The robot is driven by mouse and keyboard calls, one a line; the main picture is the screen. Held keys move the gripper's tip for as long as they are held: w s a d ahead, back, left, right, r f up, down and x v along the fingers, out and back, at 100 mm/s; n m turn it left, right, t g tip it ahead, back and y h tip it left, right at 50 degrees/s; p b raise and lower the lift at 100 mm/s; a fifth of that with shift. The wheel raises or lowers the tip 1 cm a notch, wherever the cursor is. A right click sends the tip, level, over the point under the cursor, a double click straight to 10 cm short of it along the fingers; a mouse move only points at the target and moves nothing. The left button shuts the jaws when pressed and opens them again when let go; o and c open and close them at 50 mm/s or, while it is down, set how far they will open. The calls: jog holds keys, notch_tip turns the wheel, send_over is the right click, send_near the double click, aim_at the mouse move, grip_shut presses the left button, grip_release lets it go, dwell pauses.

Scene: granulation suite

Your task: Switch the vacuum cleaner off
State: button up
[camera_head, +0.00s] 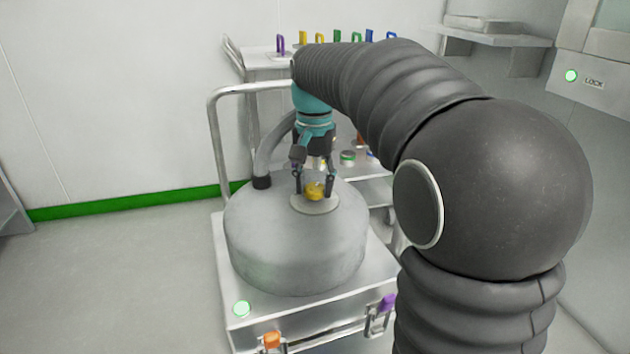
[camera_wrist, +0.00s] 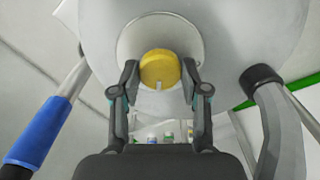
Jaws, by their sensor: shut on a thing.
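The vacuum cleaner (camera_head: 290,250) is a grey metal drum on a square steel cart. A yellow knob (camera_head: 314,191) sits on a pale round plate (camera_head: 316,206) on top of the drum. My gripper (camera_head: 314,188) reaches down from above with its two fingers on either side of the knob. In the wrist view the yellow knob (camera_wrist: 160,68) lies between the fingertips (camera_wrist: 160,78), with a small pale mark at its lower edge. My gripper is shut on the knob. A green light (camera_head: 241,308) glows on the front left of the cart.
A grey hose (camera_head: 270,150) joins the drum at the back left, beside a metal push handle (camera_head: 212,130). A rack with coloured handles (camera_head: 305,42) stands behind. Floor at left is clear.

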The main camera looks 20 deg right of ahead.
jog(key=n+p, duration=0.1)
jog(key=n, duration=0.1)
jog(key=n+p, duration=0.1)
jog(key=shift+r+n+p, duration=0.2)
jog(key=shift+n+p, duration=0.2)
jog(key=n+p, duration=0.3)
jog(key=n, duration=0.2)
jog(key=n+p, duration=0.2)
jog(key=n, duration=0.2)
jog(key=shift+f+n, duration=0.1)
jog(key=shift+n, duration=0.3)
jog(key=shift+n+p, duration=0.75)
jog(key=shift+n, duration=1.15)
jog(key=shift+f, duration=0.1)
jog(key=o, duration=1.1)
jog(key=shift+o, duration=0.2)
